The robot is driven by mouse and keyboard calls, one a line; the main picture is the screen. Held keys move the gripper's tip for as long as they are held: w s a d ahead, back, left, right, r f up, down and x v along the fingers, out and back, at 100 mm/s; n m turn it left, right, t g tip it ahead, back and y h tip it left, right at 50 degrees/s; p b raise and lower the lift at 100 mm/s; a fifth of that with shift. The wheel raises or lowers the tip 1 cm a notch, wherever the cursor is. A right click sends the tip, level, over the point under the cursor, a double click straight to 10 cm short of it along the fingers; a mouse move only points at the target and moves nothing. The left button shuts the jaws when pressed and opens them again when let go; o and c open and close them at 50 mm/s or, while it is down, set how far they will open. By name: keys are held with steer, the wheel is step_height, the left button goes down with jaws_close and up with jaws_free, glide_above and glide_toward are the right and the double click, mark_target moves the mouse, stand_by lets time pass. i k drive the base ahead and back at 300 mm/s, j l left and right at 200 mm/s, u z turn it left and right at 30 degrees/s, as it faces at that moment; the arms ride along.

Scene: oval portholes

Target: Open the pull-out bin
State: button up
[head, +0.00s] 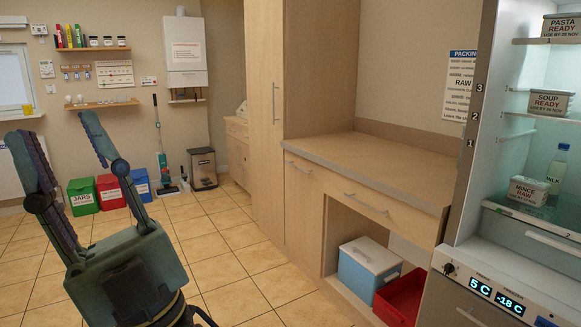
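A pale wood panel front (304,212) under the left end of the counter looks like the pull-out bin, though nothing on it marks it as such. It has a short bar handle (299,168) near its top and sits closed, flush with the cabinet. My gripper (56,132) is at the lower left of the head view, its two dark fingers spread apart and pointing up. Nothing is between them. It is well to the left of the panel and touches nothing that I can see.
A tall cupboard (264,110) stands left of the counter (370,162). A blue-and-white box (368,268) and a red crate (400,298) sit in the open bay below. An open fridge (530,160) is at right. The tiled floor (235,262) between is clear.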

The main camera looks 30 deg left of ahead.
mark_target(305, 199)
steer(key=i+j, duration=0.2)
steer(key=j, duration=0.15)
steer(key=i+j, duration=0.2)
steer(key=j, duration=0.2)
steer(key=i+j+z, duration=0.1)
steer(key=j, duration=0.25)
steer(key=i+j, duration=0.25)
steer(key=i, duration=0.2)
steer(key=i+j, duration=0.25)
steer(key=i, duration=0.25)
steer(key=i+j, duration=0.25)
steer(key=i, duration=0.2)
steer(key=i+j+z, duration=0.1)
steer(key=i+j, duration=0.15)
steer(key=i, duration=0.2)
